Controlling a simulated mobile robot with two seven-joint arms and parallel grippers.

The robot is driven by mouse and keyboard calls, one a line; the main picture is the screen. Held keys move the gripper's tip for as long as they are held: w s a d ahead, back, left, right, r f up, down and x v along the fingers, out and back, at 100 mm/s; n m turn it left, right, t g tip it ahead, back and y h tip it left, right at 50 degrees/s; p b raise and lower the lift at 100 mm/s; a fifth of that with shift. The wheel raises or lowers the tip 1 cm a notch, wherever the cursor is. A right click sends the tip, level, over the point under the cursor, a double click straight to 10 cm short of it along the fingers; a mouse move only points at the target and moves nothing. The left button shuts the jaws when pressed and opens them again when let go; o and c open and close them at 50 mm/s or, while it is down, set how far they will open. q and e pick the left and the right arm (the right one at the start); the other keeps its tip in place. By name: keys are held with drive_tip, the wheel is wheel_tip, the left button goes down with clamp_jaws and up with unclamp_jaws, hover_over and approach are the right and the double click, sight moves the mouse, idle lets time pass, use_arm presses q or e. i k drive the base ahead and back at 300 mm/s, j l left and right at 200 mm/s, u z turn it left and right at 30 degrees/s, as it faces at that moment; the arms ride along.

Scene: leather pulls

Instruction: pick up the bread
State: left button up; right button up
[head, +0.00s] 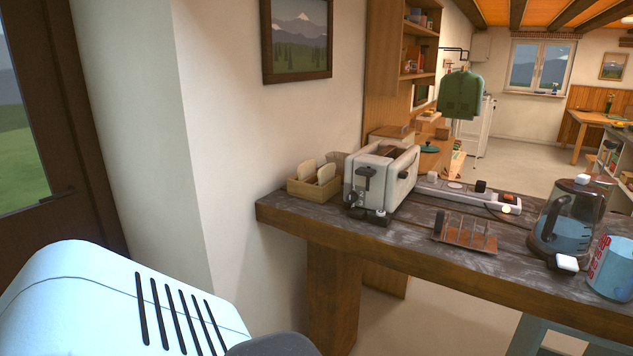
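Two slices of bread (326,173) stand upright in a small wooden box (313,190) at the left end of the dark wooden counter. Their tops stick out above the rim, and their lower parts are hidden by the box wall. Neither of my grippers is in view. A pale part of my own body fills the lower left corner, well apart from the bread.
A two-slot toaster (383,178) stands just right of the box.

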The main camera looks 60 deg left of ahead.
sight(326, 173)
drive_tip(key=u, duration=1.8)
